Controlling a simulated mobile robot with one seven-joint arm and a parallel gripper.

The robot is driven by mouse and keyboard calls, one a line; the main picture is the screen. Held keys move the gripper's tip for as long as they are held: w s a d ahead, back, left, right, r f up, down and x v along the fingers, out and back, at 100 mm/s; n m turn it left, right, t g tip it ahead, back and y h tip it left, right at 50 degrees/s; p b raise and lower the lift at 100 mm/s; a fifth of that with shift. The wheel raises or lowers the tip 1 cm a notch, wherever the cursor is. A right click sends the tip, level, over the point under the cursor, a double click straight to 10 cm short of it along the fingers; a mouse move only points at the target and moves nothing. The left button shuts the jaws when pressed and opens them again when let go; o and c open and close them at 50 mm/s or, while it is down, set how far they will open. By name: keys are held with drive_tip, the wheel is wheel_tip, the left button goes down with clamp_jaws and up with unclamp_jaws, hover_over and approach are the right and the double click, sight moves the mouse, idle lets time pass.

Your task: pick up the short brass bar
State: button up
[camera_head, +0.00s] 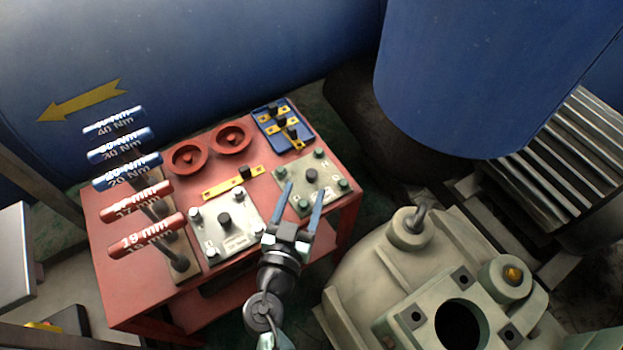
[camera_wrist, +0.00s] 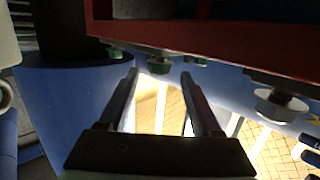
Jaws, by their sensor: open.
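Two short yellow brass bars with black knobs, one farther back (camera_head: 271,118) and one nearer (camera_head: 296,140), lie in a small blue tray (camera_head: 263,131) at the back right of the red table. A longer yellow bar (camera_head: 220,188) with a black knob lies on the table left of the tray. My gripper (camera_head: 306,187) is open, its fingers above or beside the grey-green plate at the table's right, nearer the camera than the tray. No brass bar is recognisable there.
The red table (camera_head: 130,285) also holds two round red dishes (camera_head: 188,157), a silver plate (camera_head: 240,235) with knobs, the grey-green plate (camera_head: 292,203) and a rack of labelled red and blue handles (camera_head: 125,173). A pale green machine housing (camera_head: 370,285) stands right of the table.

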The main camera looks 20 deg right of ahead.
sight(310, 178)
drive_tip(key=x, duration=0.5)
drive_tip(key=shift+s, duration=0.1)
clamp_jaws()
idle(1.0)
drive_tip(key=shift+r, duration=0.25)
